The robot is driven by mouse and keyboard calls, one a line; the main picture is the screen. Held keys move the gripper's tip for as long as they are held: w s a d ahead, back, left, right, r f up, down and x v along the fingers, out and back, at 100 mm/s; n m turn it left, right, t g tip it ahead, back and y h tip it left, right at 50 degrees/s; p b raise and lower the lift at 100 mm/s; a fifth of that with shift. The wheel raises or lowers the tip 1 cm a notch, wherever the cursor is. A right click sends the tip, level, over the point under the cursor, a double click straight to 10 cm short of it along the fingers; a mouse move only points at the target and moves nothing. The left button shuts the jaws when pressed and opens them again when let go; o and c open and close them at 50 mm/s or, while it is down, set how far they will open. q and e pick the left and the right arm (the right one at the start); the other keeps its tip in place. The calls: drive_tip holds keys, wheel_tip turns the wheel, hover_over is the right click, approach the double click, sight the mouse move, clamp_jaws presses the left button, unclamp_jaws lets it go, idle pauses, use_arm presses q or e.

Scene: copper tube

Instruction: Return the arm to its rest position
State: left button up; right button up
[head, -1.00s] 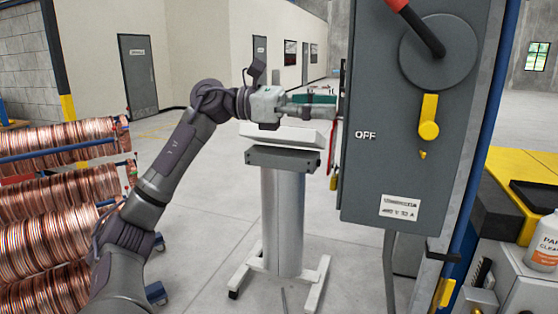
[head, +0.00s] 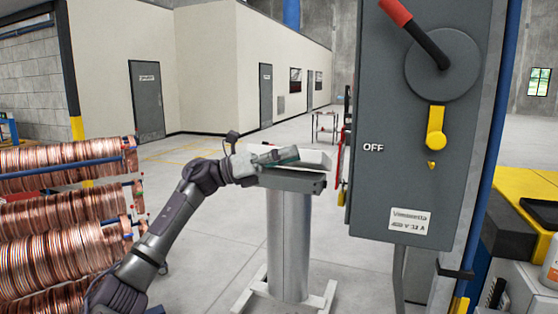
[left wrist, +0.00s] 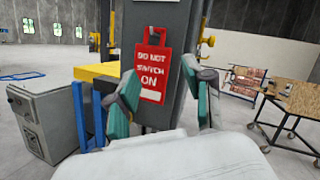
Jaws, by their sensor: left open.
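My left gripper (head: 296,155) has teal fingers and is on the left of the grey switch cabinet (head: 408,130), apart from it. In the left wrist view its two fingers (left wrist: 162,85) are spread with nothing held between them. Beyond them a red tag (left wrist: 152,68) reading "DO NOT SWITCH ON" hangs on the side of a dark grey surface. In the head view a red edge (head: 341,155) shows at the cabinet's left side. My left arm is bent and reaches up from the lower left. My right gripper is not in view.
A pedestal (head: 288,240) with a pale top stands just below my left gripper. Copper coils (head: 60,215) are stacked at the left. The cabinet carries a red-handled lever (head: 425,40) and a yellow handle (head: 436,128). Open floor lies between coils and pedestal.

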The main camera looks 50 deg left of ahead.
use_arm(q)
drive_tip(key=shift+w+a+f+n, duration=0.1)
drive_tip(key=shift+a+f+n, duration=0.2)
drive_tip(key=shift+f, duration=0.1)
idle(0.3)
